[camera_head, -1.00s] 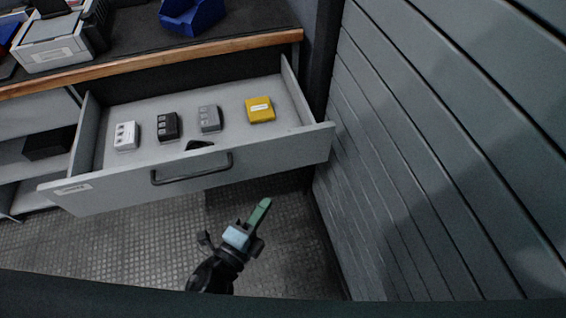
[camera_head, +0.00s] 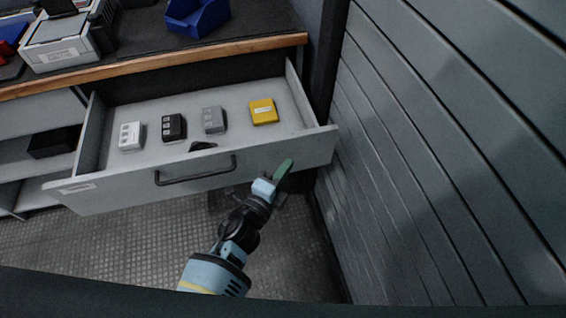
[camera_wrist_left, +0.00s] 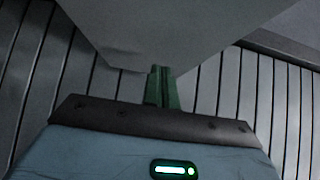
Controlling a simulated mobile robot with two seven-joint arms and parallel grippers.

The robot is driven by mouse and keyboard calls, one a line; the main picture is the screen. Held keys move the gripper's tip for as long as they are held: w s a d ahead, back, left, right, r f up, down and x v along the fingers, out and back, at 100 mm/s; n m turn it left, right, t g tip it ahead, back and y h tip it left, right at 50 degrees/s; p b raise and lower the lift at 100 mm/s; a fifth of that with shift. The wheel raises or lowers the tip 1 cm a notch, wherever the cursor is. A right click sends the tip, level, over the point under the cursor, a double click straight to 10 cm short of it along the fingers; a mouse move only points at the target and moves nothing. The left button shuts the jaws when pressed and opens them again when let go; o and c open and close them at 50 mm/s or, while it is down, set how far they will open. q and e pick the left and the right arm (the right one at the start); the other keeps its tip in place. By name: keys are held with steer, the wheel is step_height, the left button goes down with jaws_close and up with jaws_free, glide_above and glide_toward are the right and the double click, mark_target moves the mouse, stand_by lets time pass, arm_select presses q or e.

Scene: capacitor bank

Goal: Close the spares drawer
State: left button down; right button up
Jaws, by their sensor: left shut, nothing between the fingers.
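The spares drawer (camera_head: 110,193) is pulled out from under the workbench, with a dark bar handle (camera_head: 195,172) on its grey front. Inside lie a white block (camera_head: 130,136), a black block (camera_head: 173,127), a grey block (camera_head: 213,120), a yellow box (camera_head: 263,112) and a small dark item (camera_head: 202,146). My left gripper (camera_head: 284,168) is shut and empty, its green fingers at the right part of the drawer front. In the left wrist view the fingers (camera_wrist_left: 162,88) reach up to a grey panel (camera_wrist_left: 165,35); I cannot tell whether they touch it. My right gripper is not in view.
A slatted grey wall (camera_head: 430,160) stands close on the right. The wooden bench edge (camera_head: 160,66) runs above the drawer, with a blue bin (camera_head: 197,16) and a grey case (camera_head: 58,45) on top. Open shelves (camera_head: 35,150) are at left. The floor (camera_head: 120,245) in front is clear.

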arm_select(q)
steer(key=shift+w+a, duration=0.25)
steer(key=shift+w, duration=0.45)
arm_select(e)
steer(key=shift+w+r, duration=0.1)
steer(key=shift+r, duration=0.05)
arm_select(q)
steer(key=shift+w, duration=0.1)
